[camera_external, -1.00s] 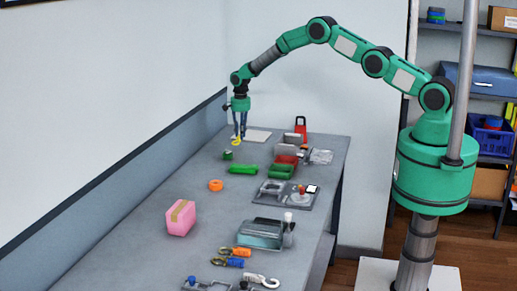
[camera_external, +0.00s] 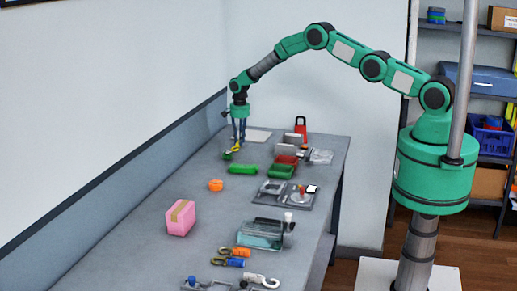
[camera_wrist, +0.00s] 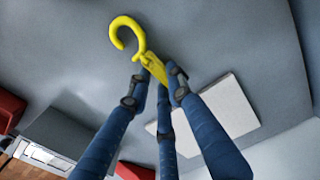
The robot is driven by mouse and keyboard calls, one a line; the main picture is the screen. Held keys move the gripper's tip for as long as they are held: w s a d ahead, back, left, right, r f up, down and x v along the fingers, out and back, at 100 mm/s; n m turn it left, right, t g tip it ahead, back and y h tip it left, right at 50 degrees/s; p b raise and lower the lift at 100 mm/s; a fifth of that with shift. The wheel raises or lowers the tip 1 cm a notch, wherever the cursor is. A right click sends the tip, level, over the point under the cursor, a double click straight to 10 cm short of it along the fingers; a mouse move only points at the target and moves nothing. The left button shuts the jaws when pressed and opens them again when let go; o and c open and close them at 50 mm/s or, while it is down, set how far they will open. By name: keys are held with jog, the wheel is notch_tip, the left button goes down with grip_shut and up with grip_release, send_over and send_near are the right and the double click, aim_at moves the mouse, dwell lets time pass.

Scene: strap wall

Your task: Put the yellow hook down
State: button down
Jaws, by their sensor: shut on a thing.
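The yellow hook (camera_wrist: 128,28) is between the fingertips of my gripper (camera_wrist: 160,78) in the wrist view, with its curved end sticking out past them. My gripper is shut on its shank. In the external view the yellow hook (camera_external: 235,149) is low at the far part of the grey table, under my gripper (camera_external: 238,141). I cannot tell whether the hook touches the table top. A small green thing (camera_external: 227,156) lies right beside it.
A white flat plate (camera_wrist: 222,105) lies close by, and also shows in the external view (camera_external: 257,135). A green object (camera_external: 243,169), an orange ring (camera_external: 215,185) and a pink box (camera_external: 180,218) lie nearer.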

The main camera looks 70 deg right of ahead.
jog(key=shift+f, duration=0.3)
jog(key=c, duration=1.6)
grip_release()
jog(key=shift+r, duration=0.2)
jog(key=shift+r+b, duration=0.35)
jog(key=shift+r, duration=5.65)
jog(key=shift+r, duration=0.1)
